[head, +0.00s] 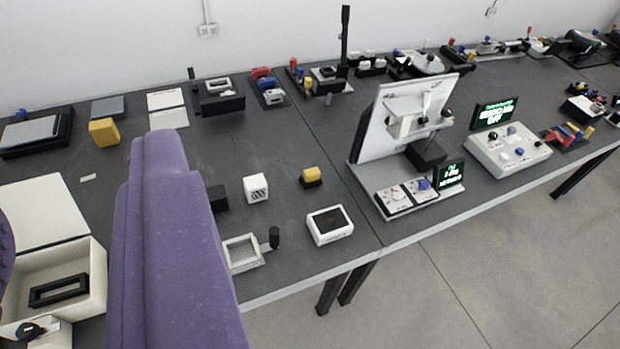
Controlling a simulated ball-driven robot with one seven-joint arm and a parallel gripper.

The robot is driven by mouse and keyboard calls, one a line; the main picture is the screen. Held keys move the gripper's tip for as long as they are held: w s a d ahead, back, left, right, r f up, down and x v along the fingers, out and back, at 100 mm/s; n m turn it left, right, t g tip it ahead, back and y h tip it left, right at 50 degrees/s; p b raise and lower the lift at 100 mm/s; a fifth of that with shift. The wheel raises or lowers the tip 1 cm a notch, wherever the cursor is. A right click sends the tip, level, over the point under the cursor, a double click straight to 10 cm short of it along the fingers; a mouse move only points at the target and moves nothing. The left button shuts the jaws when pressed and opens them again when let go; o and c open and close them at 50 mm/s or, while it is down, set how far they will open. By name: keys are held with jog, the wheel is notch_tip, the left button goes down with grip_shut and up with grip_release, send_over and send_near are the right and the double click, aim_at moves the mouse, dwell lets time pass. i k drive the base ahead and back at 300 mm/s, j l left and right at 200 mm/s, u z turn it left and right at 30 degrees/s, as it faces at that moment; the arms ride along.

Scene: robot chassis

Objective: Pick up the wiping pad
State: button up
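Two yellow blocks could be the wiping pad; I cannot tell which. A larger plain yellow block (103,131) lies at the left back of the dark table. A smaller yellow block (311,173) sits on a black base near the middle of the table. My gripper (80,178) shows as two purple fingers, one large in the left foreground and one only just in view at the left edge. They are wide apart, with nothing seen held between them. The large finger hides part of the table. Neither yellow block is touched.
A white open box (95,275) with a black frame inside stands at the lower left. A white cube (256,188) and a white tray (330,224) are near the front edge. A tilted white panel (385,125) stands to the right. Grey floor (450,290) is clear in front.

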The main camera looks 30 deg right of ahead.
aim_at(311, 177)
jog(key=i+l, duration=0.65)
jog(key=i, duration=0.4)
jog(key=i+l+u, duration=0.1)
jog(key=i, duration=0.45)
jog(key=l, duration=0.1)
